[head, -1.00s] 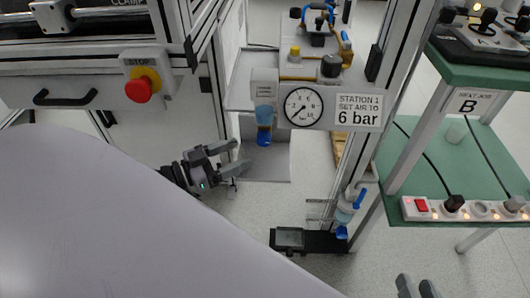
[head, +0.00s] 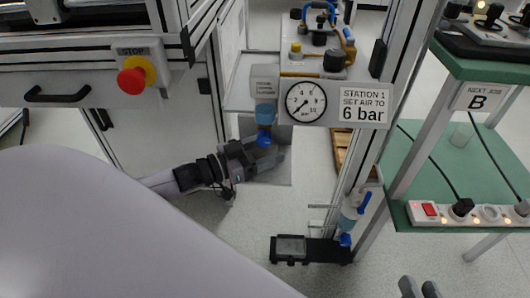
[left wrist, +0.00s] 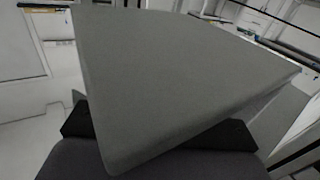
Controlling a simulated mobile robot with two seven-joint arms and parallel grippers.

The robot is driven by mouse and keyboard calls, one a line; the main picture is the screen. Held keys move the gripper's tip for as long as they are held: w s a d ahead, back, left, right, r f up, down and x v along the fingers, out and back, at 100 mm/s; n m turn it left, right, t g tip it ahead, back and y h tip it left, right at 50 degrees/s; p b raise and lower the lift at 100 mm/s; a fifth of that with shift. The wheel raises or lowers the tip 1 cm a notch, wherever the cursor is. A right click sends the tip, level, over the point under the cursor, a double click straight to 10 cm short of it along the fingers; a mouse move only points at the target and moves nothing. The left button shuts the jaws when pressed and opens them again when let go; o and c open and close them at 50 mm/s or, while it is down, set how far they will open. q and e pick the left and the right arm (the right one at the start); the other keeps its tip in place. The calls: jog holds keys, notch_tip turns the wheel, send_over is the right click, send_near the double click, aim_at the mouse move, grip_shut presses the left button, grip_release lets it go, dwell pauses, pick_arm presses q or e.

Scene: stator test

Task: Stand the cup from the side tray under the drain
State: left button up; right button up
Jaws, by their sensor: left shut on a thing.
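My left gripper (head: 268,158) is just below the blue drain end (head: 264,138) of the clear filter bowl (head: 265,114), left of the gauge. It is shut on a pale, see-through thing that looks like the cup, its outline blurred against the grey panel. From the head view I cannot tell whether it touches the drain or a surface.
A gauge (head: 306,101) and pressure sign (head: 361,103) sit beside the drain. A second bowl (head: 350,213) hangs on the post. A red stop button (head: 131,82) and power strip (head: 460,211) flank the area.

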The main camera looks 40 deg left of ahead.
aim_at(254, 154)
pick_arm(q)
jog(key=shift+f, duration=0.15)
jog(key=o, duration=1)
jog(key=shift+s+r, duration=0.1)
jog(key=shift+r, duration=0.1)
jog(key=shift+s+a, duration=0.2)
jog(key=shift+s, duration=0.1)
jog(key=p+v, duration=0.1)
jog(key=v, duration=0.2)
jog(key=shift+s+a+p, duration=0.1)
jog(key=shift+s+p, duration=0.1)
jog(key=shift+p, duration=0.15)
jog(key=shift+p+v, duration=1.15)
jog(key=shift+v, duration=2.75)
pick_arm(e)
jog(key=shift+s+d+r+g+h, duration=0.1)
jog(key=shift+s+d+g+h, duration=0.1)
jog(key=shift+d+h, duration=0.15)
jog(key=shift+s+d+g+h, duration=0.1)
jog(key=shift+d+g+h, duration=0.15)
jog(key=shift+d, duration=0.15)
